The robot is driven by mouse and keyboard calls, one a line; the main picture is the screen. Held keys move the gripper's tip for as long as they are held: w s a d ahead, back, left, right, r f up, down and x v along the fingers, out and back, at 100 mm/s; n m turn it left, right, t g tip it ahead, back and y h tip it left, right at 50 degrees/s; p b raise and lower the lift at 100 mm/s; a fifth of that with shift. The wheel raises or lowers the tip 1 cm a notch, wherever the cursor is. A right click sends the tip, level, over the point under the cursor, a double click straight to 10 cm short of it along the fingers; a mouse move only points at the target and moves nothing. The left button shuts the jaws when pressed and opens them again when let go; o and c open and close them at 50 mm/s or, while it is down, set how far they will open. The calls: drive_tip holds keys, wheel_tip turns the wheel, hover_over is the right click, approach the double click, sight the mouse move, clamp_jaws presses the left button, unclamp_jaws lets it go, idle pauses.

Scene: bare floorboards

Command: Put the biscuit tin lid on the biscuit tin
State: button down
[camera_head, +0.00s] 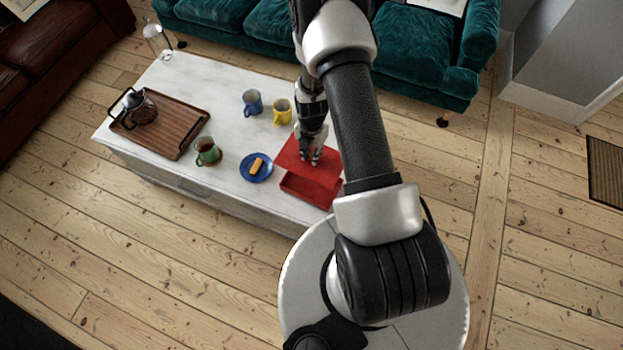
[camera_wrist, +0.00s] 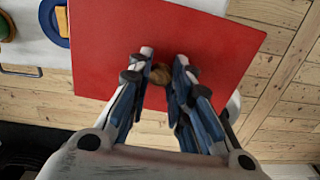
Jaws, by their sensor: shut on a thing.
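The red biscuit tin lid (camera_head: 290,152) is a flat panel at the right end of the white table; it also fills much of the wrist view (camera_wrist: 105,60). My gripper (camera_head: 312,157) is above the lid, shut on its small brown knob (camera_wrist: 160,74); the fingers also show in the wrist view (camera_wrist: 163,58). The red biscuit tin (camera_head: 312,192) shows just in front of the lid, near the table's front edge. The lid hides the tin's back part. I cannot tell the gap between them. The tin is hidden under the lid in the wrist view.
Left of the tin are a blue plate (camera_head: 246,172) with a yellow-orange piece on it, a green mug (camera_head: 207,153), a blue mug (camera_head: 252,103) and a yellow mug (camera_head: 282,113). A wooden tray (camera_head: 178,133) with a metal pot (camera_head: 138,108) lies further left. A teal sofa (camera_head: 240,42) stands behind.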

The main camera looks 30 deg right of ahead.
wheel_tip(320, 180, down, 17)
drive_tip(key=b, duration=0.4)
drive_tip(key=shift+f+b, duration=0.15)
drive_tip(key=shift+b, duration=0.25)
drive_tip(key=c, duration=1.9)
unclamp_jaws()
drive_tip(key=o, duration=0.4)
drive_tip(key=shift+o, duration=0.2)
